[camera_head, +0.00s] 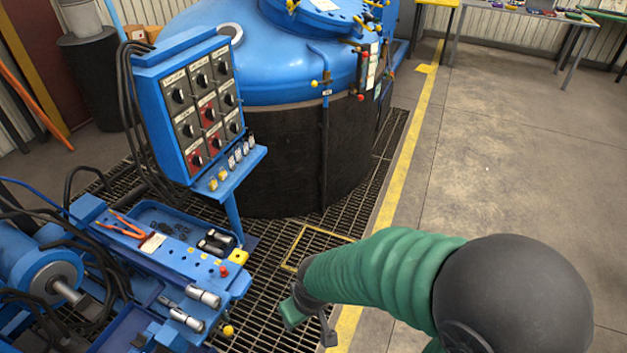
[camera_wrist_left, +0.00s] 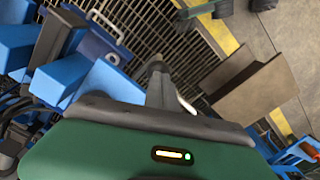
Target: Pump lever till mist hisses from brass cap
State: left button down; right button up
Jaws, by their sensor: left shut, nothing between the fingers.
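I cannot pick out the pump lever or the brass cap for certain, and no mist shows. A blue bench (camera_head: 170,258) with pale cylindrical fittings (camera_head: 203,296) stands at lower left in the head view. A yellow knob (camera_head: 228,330) sits below its front edge. My right gripper (camera_head: 310,322), on a green-sleeved arm, hangs over the floor grating right of the bench; its finger opening is unclear. My left gripper (camera_wrist_left: 158,82) shows only in the left wrist view, shut and empty above the grating, with blue machine parts (camera_wrist_left: 75,60) to its left.
A blue control panel (camera_head: 190,100) with rotary knobs stands before a large blue tank (camera_head: 275,75) with a black lower wall. Grating (camera_head: 270,270) covers the floor here. Concrete right of the yellow line (camera_head: 415,150) is clear. A brown panel (camera_wrist_left: 255,95) lies right of my left gripper.

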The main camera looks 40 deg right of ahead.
pick_arm(q)
notch_tip(320, 180, down, 10)
jog(key=s+d+b, duration=0.1)
jog(key=s+b, duration=0.1)
jog(key=b, duration=0.4)
jog(key=shift+d, duration=0.15)
jog(key=shift+s+f, duration=0.1)
jog(key=shift+s, duration=0.05)
jog(key=r+p, duration=0.3)
jog(key=w+a+r+p, duration=0.1)
jog(key=r+p, duration=0.2)
jog(key=r, duration=0.1)
jog(key=w+r+p, duration=0.1)
jog(key=r+p, duration=0.2)
jog(key=r, duration=0.1)
jog(key=shift+w+a+r, duration=0.1)
jog(key=shift+a+r, duration=0.05)
jog(key=shift+a, duration=0.05)
jog(key=shift+f, duration=0.2)
jog(key=shift+w, duration=0.1)
